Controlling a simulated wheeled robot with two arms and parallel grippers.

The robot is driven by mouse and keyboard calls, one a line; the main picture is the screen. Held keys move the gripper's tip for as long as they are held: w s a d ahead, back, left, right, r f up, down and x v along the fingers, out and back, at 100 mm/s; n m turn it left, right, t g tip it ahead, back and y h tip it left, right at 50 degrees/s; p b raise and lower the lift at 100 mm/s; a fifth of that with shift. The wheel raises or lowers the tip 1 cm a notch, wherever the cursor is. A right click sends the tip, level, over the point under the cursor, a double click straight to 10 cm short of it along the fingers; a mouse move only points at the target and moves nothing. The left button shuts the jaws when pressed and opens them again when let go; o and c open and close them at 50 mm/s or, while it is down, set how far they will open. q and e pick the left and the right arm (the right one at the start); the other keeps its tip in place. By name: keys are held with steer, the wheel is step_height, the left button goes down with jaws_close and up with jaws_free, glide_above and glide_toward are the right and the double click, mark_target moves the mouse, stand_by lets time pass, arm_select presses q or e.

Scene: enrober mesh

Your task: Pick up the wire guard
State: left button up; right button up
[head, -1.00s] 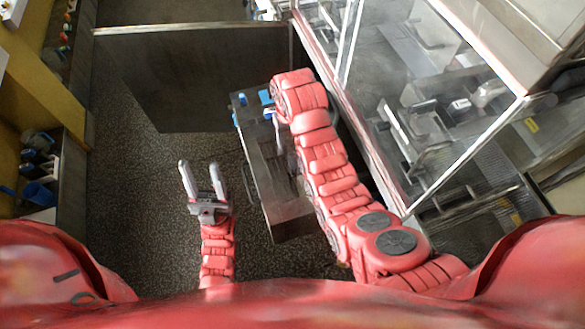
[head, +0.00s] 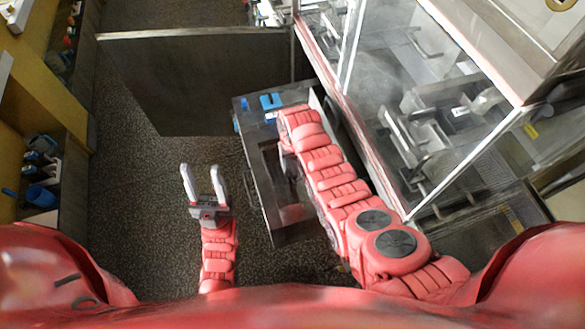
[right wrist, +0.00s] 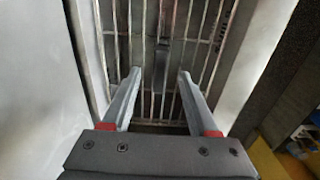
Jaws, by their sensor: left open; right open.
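A wire guard (right wrist: 177,40) of thin parallel metal bars fills the upper middle of the right wrist view. A dark upright piece (right wrist: 162,55) stands out at its middle, between and beyond my right fingertips. My right gripper (right wrist: 157,76) is open and points at the guard, with nothing between its fingers. I cannot tell whether the fingertips touch the bars. In the head view my right arm hides most of this gripper and the guard cannot be made out. My left gripper (head: 201,171) is open and empty above the speckled floor, left of the metal unit.
A long grey metal unit (head: 272,236) with blue pieces (head: 271,101) at its far end lies under my right arm. A glass-sided machine (head: 440,110) stands to the right. A large dark panel (head: 200,80) stands beyond. Floor around my left gripper is clear.

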steer(key=shift+f, duration=0.9)
jaws_close()
